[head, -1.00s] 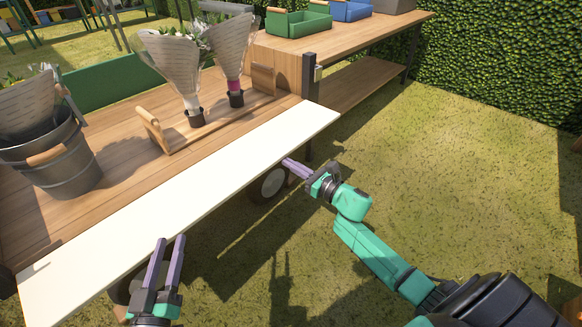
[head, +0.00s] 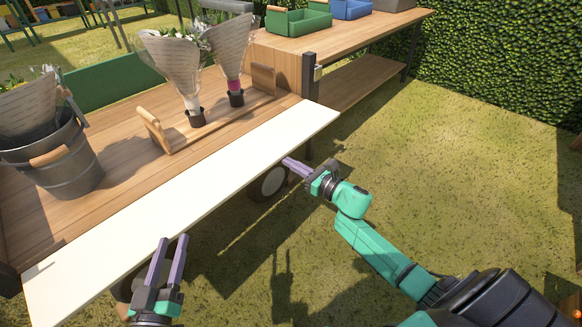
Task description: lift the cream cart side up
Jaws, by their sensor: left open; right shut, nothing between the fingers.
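The cream cart side (head: 190,205) is a long pale panel along the near edge of the wooden cart bed (head: 110,178). It lies folded outward, close to level with the bed, sloping across the view from lower left to upper right. My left gripper (head: 173,243) is open, its purple fingers pointing up at the panel's near edge at the lower left. Whether it touches the panel I cannot tell. My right gripper (head: 287,161) is shut and empty, its fingertips just below the panel's near edge toward the right end.
On the bed stand a metal bucket (head: 55,160) with a wrapped bouquet and a wooden carrier (head: 205,120) with two wrapped bouquets. A cart wheel (head: 272,181) shows under the panel. A wooden table (head: 375,40) with bins is behind. Grass on the right is clear.

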